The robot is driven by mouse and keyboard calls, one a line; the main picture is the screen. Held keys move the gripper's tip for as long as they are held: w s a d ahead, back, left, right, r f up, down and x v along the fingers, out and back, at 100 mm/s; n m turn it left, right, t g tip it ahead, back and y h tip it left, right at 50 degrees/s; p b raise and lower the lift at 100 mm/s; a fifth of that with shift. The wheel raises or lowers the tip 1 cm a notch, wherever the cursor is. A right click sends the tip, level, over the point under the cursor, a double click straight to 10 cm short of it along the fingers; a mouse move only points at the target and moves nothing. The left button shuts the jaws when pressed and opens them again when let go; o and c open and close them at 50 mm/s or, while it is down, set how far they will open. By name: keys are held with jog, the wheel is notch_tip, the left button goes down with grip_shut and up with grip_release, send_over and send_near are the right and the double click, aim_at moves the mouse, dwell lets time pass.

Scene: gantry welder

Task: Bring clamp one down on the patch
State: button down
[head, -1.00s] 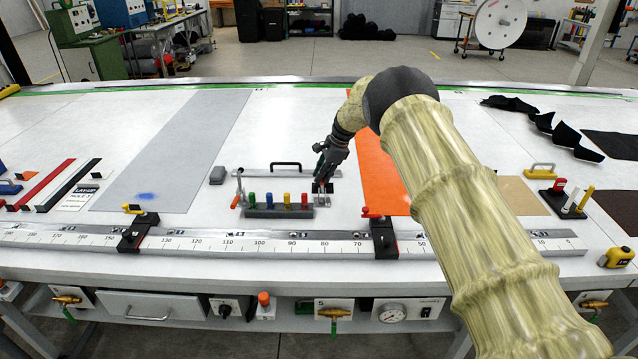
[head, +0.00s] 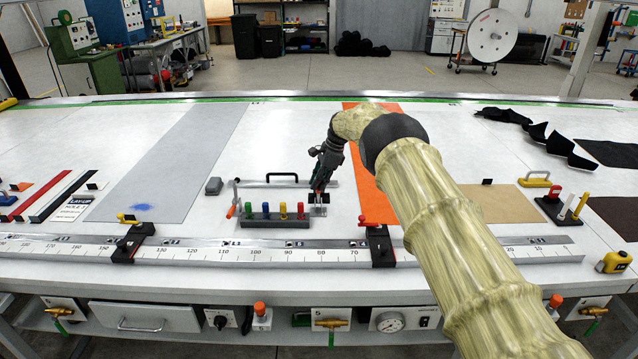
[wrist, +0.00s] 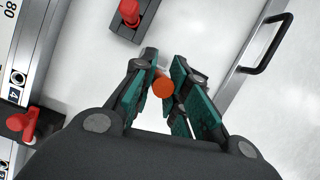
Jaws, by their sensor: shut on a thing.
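My gripper (head: 318,192) is at the right end of a grey bar with a black handle (head: 282,176). In the wrist view its green-padded fingers (wrist: 163,92) are closed about an orange round-ended handle (wrist: 162,87). This handle's base and lever are hidden, so I cannot tell how far down it is. A similar orange-red lever handle (head: 231,211) stands at the bar's left end. No patch can be clearly told apart under the bar.
A rack (head: 276,221) with coloured pegs stands in front of the bar. A grey block (head: 213,186) lies left of the bar. An orange sheet (head: 362,181) lies to the right.

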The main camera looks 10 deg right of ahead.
jog(key=shift+f, duration=0.15)
jog(key=c, duration=1.4)
grip_release()
jog(key=v, duration=1.2)
jog(key=shift+w, duration=0.1)
